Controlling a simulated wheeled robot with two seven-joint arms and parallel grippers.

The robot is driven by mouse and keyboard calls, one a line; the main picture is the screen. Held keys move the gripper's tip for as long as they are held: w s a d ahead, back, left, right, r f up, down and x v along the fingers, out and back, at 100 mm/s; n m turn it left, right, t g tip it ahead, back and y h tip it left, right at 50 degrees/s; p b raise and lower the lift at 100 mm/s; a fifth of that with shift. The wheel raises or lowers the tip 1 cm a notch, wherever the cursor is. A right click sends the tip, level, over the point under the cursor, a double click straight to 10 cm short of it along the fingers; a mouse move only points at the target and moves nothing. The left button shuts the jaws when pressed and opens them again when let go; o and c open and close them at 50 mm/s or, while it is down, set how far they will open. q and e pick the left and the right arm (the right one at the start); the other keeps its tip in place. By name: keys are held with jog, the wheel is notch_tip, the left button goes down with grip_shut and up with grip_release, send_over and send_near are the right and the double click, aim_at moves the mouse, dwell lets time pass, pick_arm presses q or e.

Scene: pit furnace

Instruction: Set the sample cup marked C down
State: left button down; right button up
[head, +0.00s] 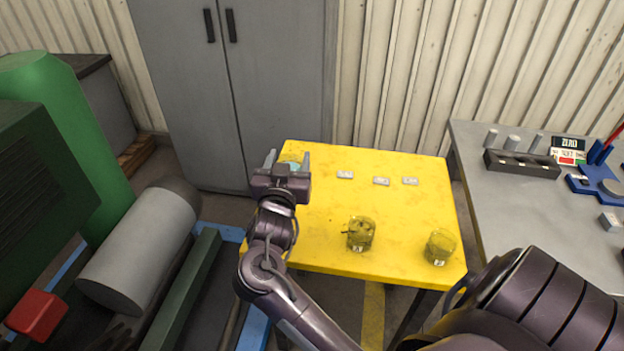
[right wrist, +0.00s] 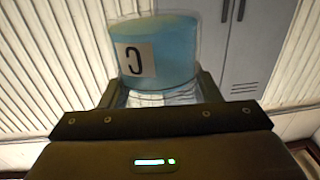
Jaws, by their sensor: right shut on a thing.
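The sample cup marked C (right wrist: 158,58) fills the upper middle of the right wrist view. It is clear, with blue in it and a black C on a white label. My right gripper (right wrist: 163,92) is shut on it. In the head view, this gripper (head: 288,163) is over the far left corner of the yellow table (head: 310,240) and mostly hides the cup. I cannot tell whether the cup touches the table. My left gripper is not in view.
Two clear labelled cups, one left (head: 360,233) and one right (head: 440,247), stand near the table's front edge. Three small pale tags (head: 381,181) lie behind them. A grey bench (head: 500,205) with a dark rack (head: 521,164) stands right. Green machinery (head: 65,140) stands left.

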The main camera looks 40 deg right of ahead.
jog(key=shift+f, duration=7.8)
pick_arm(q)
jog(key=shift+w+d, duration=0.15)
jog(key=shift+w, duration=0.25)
pick_arm(e)
jog(key=shift+f, duration=0.15)
jog(key=o, duration=1)
